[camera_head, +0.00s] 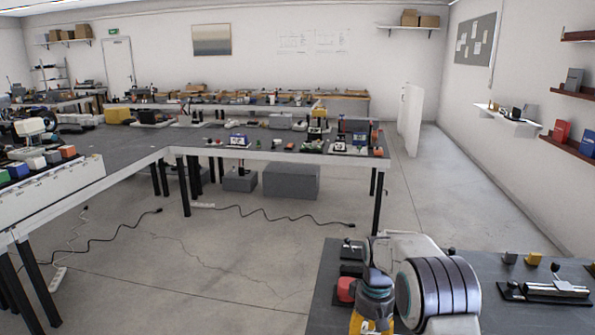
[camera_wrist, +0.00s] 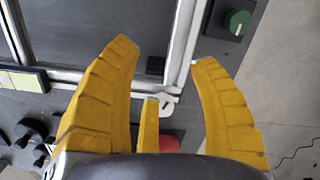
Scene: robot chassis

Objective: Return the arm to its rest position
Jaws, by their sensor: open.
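My gripper (camera_wrist: 165,55) shows in the wrist view with its yellow ribbed fingers spread apart and nothing between them. It hangs over a dark grey surface with a light metal frame (camera_wrist: 182,45) whose lower corner lies between the fingers. In the head view, my white and dark arm is at the lower right, over a dark bench (camera_head: 328,300). A bit of my yellow gripper (camera_head: 370,325) shows at the bottom edge, and its fingertips are out of frame there.
In the wrist view, a green knob (camera_wrist: 237,22) is at upper right and dark knobs (camera_wrist: 30,130) at lower left. A red part (camera_wrist: 168,144) is partly hidden behind a finger. In the head view, a metal fixture (camera_head: 555,290) stands right of my arm. Open floor (camera_head: 220,260) lies left.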

